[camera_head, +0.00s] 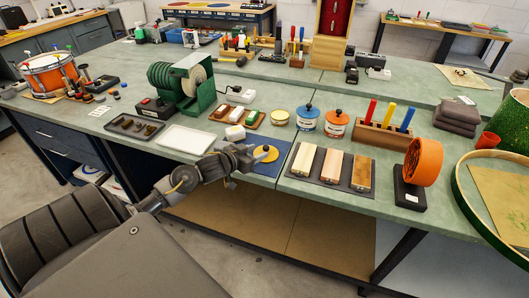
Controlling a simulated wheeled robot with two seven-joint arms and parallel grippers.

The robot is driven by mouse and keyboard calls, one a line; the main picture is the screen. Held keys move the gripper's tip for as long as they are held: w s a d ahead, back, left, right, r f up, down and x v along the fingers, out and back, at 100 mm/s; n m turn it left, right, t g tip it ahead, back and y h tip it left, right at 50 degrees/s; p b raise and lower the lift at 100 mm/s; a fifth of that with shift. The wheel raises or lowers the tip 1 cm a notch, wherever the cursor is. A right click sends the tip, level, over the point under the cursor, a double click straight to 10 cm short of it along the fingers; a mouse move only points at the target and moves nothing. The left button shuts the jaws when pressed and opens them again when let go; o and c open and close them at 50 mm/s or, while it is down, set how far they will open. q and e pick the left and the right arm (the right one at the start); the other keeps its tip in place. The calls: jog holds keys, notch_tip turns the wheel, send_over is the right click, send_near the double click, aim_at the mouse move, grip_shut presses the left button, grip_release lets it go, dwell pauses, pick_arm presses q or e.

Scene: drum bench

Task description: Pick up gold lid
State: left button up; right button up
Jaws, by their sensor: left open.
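The gold lid (266,154), a round yellow-gold disc with a small dark knob, lies on a blue mat (268,170) near the front edge of the bench. My left gripper (250,156) is open and empty, just left of the lid, at about the height of the mat in the picture. Its fingers partly cover the mat's left side. I cannot tell whether they touch the lid. My right gripper is not in view.
A white tray (186,139) lies to the left.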

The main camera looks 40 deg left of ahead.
aim_at(264, 148)
pick_arm(q)
jog(key=x, duration=0.3)
jog(key=shift+w, duration=0.25)
grip_shut()
